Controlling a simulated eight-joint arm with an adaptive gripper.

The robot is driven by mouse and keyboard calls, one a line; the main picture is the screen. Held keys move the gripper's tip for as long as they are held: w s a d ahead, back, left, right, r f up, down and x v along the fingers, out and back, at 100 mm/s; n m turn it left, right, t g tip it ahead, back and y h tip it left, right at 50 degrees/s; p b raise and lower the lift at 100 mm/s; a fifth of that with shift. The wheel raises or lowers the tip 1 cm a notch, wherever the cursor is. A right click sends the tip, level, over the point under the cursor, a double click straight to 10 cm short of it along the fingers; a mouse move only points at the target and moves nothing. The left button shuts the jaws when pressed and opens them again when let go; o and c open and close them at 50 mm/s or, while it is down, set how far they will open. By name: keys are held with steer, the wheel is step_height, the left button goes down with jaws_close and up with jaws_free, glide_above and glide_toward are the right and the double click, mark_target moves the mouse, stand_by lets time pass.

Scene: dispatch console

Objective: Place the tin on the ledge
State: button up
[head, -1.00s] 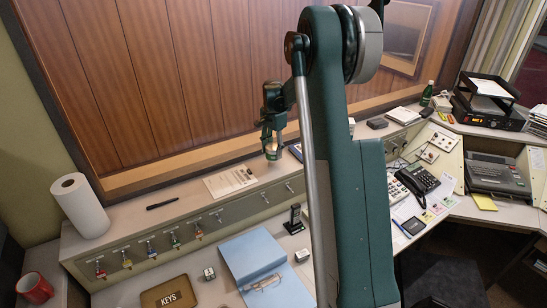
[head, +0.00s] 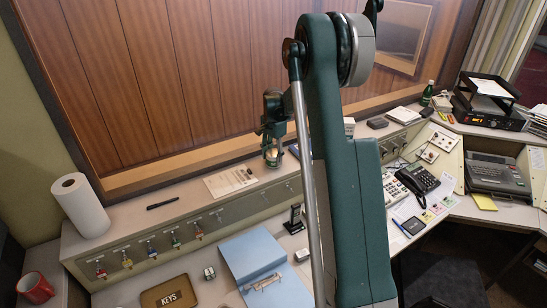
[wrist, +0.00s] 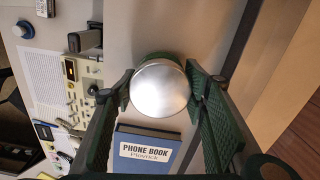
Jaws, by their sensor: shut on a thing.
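The tin (wrist: 160,88) shows in the wrist view as a round, shiny silver top between my two green fingers. My gripper (wrist: 160,92) is shut on it. In the head view my gripper (head: 272,148) is over the back ledge (head: 188,200), just right of a white paper sheet, with the tin (head: 273,156) low between its fingers. I cannot tell whether the tin's base touches the ledge. A blue phone book (wrist: 147,150) lies close beside the tin in the wrist view.
The paper sheet (head: 230,181), a black pen (head: 162,203) and a paper roll (head: 80,205) are on the ledge to the left. Keys hang along its front. A blue binder (head: 252,255) lies on the desk below. Bare ledge shows between pen and paper sheet.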

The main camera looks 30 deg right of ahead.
mark_target(273, 152)
steer(key=shift+f, duration=0.15)
steer(key=o, duration=1)
step_height(273, 152, up, 12)
steer(key=shift+r, duration=0.2)
stand_by(0.5)
